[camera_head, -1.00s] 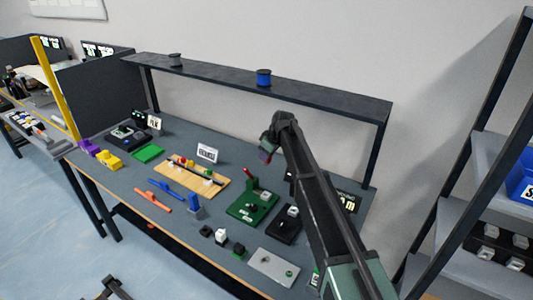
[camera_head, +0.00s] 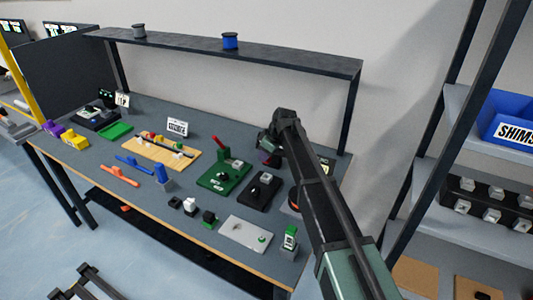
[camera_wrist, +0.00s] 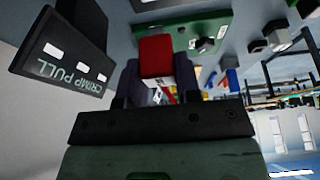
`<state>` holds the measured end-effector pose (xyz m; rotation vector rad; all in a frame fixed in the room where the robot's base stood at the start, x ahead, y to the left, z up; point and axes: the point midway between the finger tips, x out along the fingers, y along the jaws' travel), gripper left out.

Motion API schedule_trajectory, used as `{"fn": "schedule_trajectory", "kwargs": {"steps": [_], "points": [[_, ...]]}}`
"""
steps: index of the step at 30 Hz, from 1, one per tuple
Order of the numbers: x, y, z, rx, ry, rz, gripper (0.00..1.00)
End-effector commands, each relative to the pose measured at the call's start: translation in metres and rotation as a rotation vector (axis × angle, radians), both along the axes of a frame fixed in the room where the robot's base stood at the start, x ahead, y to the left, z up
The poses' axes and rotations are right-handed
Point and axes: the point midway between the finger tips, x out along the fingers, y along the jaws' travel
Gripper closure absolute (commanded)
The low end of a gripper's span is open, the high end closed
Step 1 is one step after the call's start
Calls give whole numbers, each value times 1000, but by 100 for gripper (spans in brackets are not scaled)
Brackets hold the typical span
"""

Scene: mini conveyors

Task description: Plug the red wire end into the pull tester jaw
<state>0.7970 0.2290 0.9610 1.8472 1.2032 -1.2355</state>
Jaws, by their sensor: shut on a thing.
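My gripper (camera_head: 268,148) is above the back right of the bench. In the wrist view my gripper (camera_wrist: 157,84) is shut on a red block-like piece, which I take to be the red wire end (camera_wrist: 155,55); it sticks out between the dark fingers. Its wire cannot be made out clearly. A black box marked CRIMP PULL (camera_wrist: 62,58), which looks like the pull tester, is at upper left of the wrist view, apart from the red piece. Its jaw cannot be made out. In the head view my arm hides much of that area.
A green fixture with a red lever (camera_head: 222,180) and a black fixture (camera_head: 258,191) stand left of my arm. A grey plate (camera_head: 245,233) lies in front. An overhead shelf (camera_head: 240,53) spans the bench's back. A shelving rack (camera_head: 425,150) stands right.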

Motion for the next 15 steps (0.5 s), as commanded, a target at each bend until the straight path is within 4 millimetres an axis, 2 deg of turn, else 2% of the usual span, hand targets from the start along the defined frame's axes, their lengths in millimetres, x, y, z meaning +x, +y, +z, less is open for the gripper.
{"fn": "schedule_trajectory", "kwargs": {"steps": [1, 9, 15], "points": [[0, 0, -11, 0, 0, 0, 96], [0, 0, -43, 0, 0, 0, 96], [0, 0, -50, 0, 0, 0, 96]]}}
